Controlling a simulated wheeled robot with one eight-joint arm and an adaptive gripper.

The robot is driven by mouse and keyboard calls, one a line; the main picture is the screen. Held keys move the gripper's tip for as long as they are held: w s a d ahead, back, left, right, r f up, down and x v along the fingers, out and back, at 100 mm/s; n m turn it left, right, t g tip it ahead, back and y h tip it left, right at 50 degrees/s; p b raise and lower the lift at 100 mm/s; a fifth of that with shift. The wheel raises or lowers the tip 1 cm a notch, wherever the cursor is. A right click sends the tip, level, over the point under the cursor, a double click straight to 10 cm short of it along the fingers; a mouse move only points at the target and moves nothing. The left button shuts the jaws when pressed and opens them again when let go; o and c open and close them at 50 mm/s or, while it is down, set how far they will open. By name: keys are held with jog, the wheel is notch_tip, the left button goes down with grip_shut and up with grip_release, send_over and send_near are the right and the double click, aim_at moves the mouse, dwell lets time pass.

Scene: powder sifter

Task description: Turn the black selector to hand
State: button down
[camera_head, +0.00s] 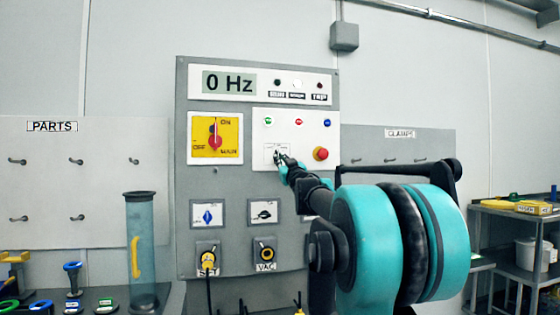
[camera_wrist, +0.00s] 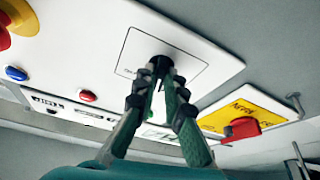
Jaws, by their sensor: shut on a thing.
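The black selector (camera_wrist: 160,61) is a small round knob in a square-outlined field on the white control plate (camera_wrist: 212,72). My gripper (camera_wrist: 162,72) is shut on the selector, with both fingertips pressed around it in the wrist view. The fingers cover most of the knob, so its pointer direction and its position words cannot be read. In the head view, my gripper (camera_head: 281,159) reaches the lower left of the white plate (camera_head: 296,119), and its tip largely hides the selector.
A red emergency button (camera_head: 320,154) is close to the right of my gripper. Green, red and blue buttons sit above. A yellow main switch (camera_head: 215,137) with a red handle is at the left. Below are a blue selector (camera_head: 207,215) and another black-handled switch (camera_head: 263,212).

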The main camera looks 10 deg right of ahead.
jog(key=n+g+y, duration=0.1)
jog(key=n, duration=0.3)
jog(key=n+y, duration=0.2)
jog(key=n, duration=0.2)
jog(key=shift+d+r+g, duration=0.15)
jog(key=shift+d+g, duration=0.05)
jog(key=shift+g, duration=0.2)
jog(key=shift+n+y, duration=0.3)
jog(key=shift+y, duration=0.1)
jog(key=c, duration=1.6)
grip_release()
jog(key=v, duration=1.2)
